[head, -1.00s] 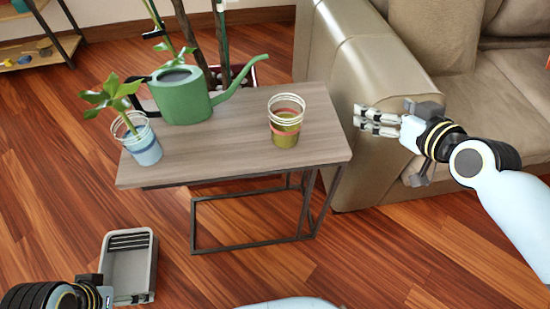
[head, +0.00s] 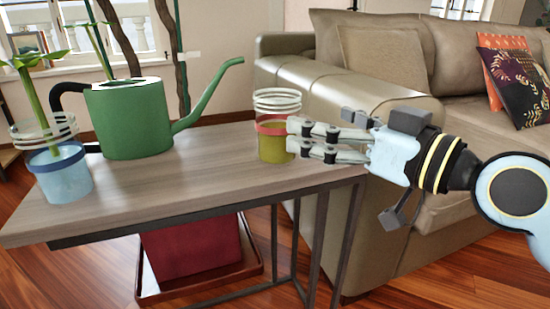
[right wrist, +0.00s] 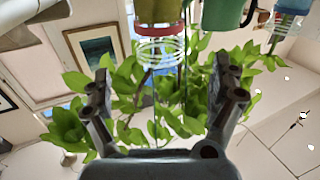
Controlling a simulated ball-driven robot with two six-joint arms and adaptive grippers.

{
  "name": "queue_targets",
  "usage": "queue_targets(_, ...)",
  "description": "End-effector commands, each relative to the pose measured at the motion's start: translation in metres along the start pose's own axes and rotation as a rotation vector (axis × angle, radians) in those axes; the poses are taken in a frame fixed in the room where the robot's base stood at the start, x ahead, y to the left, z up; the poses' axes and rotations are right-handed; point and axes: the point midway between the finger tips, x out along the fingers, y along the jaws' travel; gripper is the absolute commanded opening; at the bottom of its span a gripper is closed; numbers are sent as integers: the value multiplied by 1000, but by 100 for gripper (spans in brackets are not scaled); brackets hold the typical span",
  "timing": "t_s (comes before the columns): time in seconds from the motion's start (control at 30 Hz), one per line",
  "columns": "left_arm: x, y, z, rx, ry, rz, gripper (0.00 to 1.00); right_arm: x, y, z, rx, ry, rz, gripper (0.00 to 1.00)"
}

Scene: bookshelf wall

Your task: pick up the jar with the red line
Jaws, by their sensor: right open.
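The jar with the red line (head: 273,127) stands upright near the right end of the wooden side table. It has yellow-green contents, a red band and a clear ringed rim. My right gripper (head: 292,135) comes in from the right at band height, its fingertips beside the jar's right side; I cannot tell if they touch. In the right wrist view the jar (right wrist: 158,12) appears upside down at the top edge, beyond the spread fingers (right wrist: 164,80), with nothing between them. My left gripper is not in view.
A green watering can (head: 132,120) stands left of the jar on the table (head: 180,188). A blue jar with a plant (head: 62,172) is at the left end. A beige sofa (head: 340,95) stands close behind and right. A red pot (head: 190,245) is under the table.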

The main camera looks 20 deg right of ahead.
Motion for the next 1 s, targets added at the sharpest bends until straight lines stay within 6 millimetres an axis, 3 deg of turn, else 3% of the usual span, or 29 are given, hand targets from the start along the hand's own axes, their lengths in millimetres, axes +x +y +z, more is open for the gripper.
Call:
queue_targets(0.2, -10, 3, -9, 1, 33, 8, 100, 36, 1, -1, 3, 5, 3, 93)
queue_targets(0.47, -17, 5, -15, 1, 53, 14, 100, 60, 0, -4, 2, 5, 1, 93)
queue_targets(0.7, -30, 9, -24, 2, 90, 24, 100, 96, 1, -7, 4, 1, 1, 93)
queue_targets(1.0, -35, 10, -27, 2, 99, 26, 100, 102, 1, -9, 1, -1, 1, 93)
